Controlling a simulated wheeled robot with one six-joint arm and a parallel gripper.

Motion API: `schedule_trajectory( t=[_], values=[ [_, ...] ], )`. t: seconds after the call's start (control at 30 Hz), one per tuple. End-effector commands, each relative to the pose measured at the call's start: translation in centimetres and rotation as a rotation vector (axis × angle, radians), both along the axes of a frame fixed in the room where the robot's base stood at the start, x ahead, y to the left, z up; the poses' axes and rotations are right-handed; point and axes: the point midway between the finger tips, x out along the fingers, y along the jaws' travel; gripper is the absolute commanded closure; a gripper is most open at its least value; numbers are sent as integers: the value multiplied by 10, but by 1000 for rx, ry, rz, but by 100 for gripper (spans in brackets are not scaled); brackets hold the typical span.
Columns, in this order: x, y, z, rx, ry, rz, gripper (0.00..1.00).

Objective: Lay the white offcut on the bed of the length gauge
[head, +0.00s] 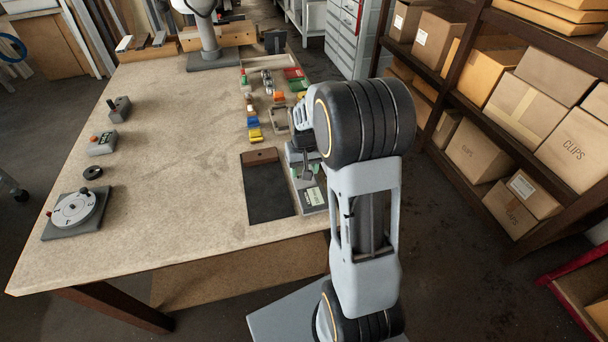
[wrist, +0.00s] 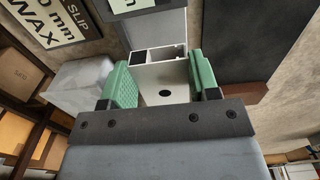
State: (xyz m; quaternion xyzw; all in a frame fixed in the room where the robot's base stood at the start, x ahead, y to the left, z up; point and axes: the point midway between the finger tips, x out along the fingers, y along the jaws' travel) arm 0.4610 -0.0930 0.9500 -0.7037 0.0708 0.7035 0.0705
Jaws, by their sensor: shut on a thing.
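The white offcut (wrist: 166,82), a short hollow profile with open chambers at its end, is between the green finger pads of my gripper (wrist: 160,76) in the wrist view. My gripper is shut on it. The length gauge (head: 313,197), a grey unit with a small pale green display, stands at the table's right edge in the head view. Part of its grey body (wrist: 158,27) shows beyond the offcut in the wrist view. In the head view my gripper (head: 304,172) is over the gauge's far part, and my arm partly hides both. I cannot tell whether the offcut touches the bed.
A dark mat (head: 270,198) lies just left of the gauge, with a brown block (head: 260,156) at its far edge. Several small coloured pieces (head: 255,134) lie farther back. A round turntable device (head: 74,210) stands at the left. The table's middle (head: 185,150) is clear.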

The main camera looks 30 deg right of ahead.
Motion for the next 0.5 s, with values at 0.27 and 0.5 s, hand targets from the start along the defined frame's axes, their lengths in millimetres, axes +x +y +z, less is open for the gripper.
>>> schedule_trajectory(
  t=[0.27, 0.5],
  values=[
    [2, -4, -28, 1, 4, 1, 68],
    [3, -4, -36, 0, 0, 1, 68]
  ],
)
